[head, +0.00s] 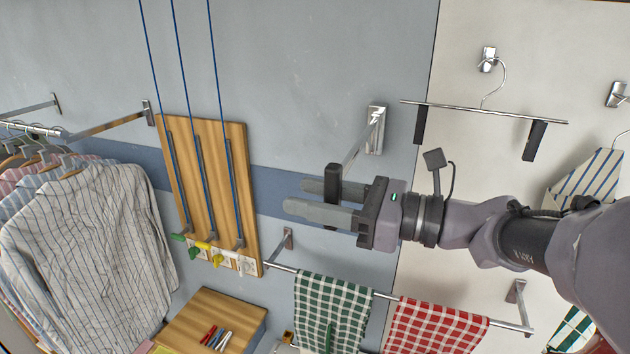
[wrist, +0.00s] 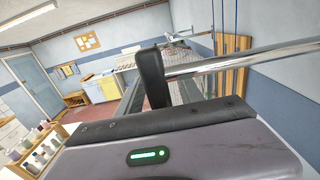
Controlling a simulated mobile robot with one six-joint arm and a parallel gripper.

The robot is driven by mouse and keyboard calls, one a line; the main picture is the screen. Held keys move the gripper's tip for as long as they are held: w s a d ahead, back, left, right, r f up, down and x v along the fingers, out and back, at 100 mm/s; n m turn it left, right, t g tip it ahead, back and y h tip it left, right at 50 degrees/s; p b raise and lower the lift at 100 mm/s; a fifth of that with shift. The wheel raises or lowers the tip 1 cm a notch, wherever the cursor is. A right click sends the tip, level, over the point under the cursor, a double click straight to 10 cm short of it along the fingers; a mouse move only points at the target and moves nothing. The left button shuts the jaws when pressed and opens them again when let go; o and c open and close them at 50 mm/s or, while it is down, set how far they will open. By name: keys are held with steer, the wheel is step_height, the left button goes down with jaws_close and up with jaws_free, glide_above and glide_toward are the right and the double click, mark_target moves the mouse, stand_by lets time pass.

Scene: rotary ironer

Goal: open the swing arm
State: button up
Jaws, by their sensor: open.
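The swing arm (head: 361,146) is a chrome bar that reaches out from a metal wall plate (head: 376,130), with an upright black grip (head: 333,182) at its free end. My gripper (head: 297,196) is open, its fingers pointing left in the head view. In the wrist view the black grip (wrist: 153,78) rises just beyond the gripper body, and the chrome bar (wrist: 245,58) runs off to the right.
A trouser hanger (head: 485,107) hangs on the wall at right. A rail (head: 385,294) with green and red checked cloths is below my gripper. A wooden board (head: 208,190) with blue cords and a rack of striped shirts (head: 85,230) stand at left.

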jaws_close()
stand_by(1.4)
